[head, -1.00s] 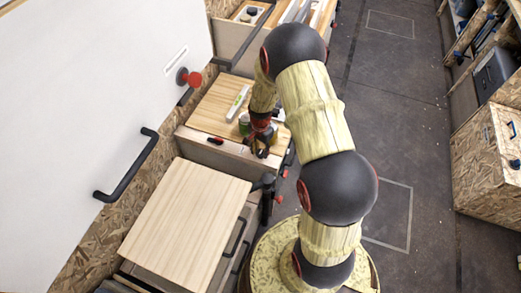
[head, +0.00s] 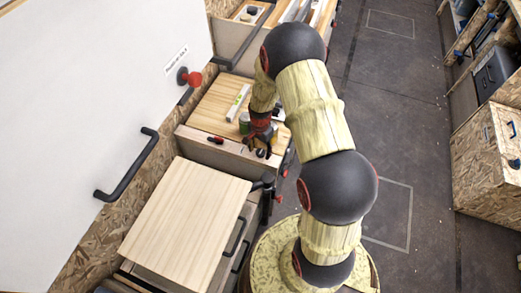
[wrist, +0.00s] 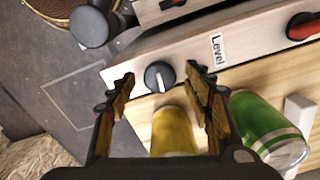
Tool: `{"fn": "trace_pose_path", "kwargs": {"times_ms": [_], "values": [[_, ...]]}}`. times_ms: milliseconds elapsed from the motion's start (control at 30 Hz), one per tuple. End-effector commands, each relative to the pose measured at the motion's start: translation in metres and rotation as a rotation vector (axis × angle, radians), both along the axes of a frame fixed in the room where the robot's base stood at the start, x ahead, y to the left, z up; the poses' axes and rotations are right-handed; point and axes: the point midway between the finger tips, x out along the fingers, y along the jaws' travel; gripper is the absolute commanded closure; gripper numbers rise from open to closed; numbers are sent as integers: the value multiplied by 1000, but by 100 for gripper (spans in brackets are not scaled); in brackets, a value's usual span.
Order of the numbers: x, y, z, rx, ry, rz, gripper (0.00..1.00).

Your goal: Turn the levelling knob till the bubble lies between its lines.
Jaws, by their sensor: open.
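The levelling knob (wrist: 159,76) is a round black knob with a white pointer mark, on a pale wooden front panel beside a "Level" label (wrist: 218,50). My gripper (wrist: 160,82) is open, with one finger on either side of the knob in the wrist view; I cannot tell whether either touches it. In the head view my gripper (head: 259,144) is over the panel's front edge and partly hides the knob. A white spirit level with a green vial (head: 238,102) lies on the wooden top; its bubble and lines are too small to read.
A yellow can (wrist: 174,132) and a green can (wrist: 268,130) stand close behind the panel, near my fingers. A red-and-black handle (wrist: 303,26) is further along the panel. A bare wooden top (head: 185,215) is nearer; open floor (head: 400,130) lies to the right.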

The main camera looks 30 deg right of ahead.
Motion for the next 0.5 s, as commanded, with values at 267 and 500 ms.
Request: {"fn": "trace_pose_path", "kwargs": {"times_ms": [267,500], "values": [[1,0,6,-1,-1,0,49],[2,0,47,-1,-5,0,49]]}}
